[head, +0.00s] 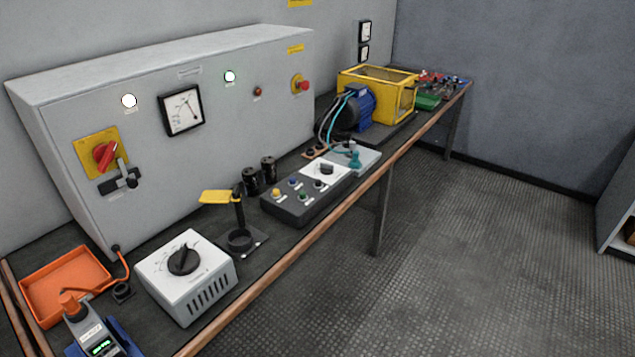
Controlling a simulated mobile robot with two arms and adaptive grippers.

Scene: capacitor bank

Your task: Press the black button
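A dark control box (291,213) lies on the bench near the middle of the head view. Several small buttons sit on its top. The black button (318,183) is on the right part of the box top, near the green button (303,196). The yellow button (277,192) and the blue button (293,181) are further left. The buttons are small, and I cannot tell whether any is pressed. Neither of my grippers shows in the head view, and nothing covers the box.
A white panel with a black knob (327,168) adjoins the box. A black stand with a yellow flag (215,197) and a grey dial unit (187,280) are to the left. A large grey cabinet (215,130) stands behind. The floor (450,250) in front is clear.

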